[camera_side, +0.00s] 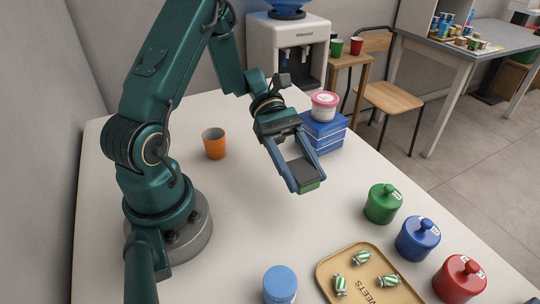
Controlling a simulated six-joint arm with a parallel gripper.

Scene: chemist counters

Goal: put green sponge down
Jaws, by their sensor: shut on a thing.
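The green sponge (309,187) shows as a small green edge between the tips of my gripper (303,188). Most of it is hidden by the fingers. My gripper is shut on the sponge and points down over the middle of the white table (235,210). I cannot tell whether the sponge touches the table or hangs just above it.
Blue boxes (324,133) with a pink-lidded tub (324,106) on top stand just behind my gripper. An orange cup (214,143) stands left. Green (382,204), blue (417,238) and red (460,279) jars line the right. A sweets tray (332,262) and blue-lidded jar (280,284) are in front.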

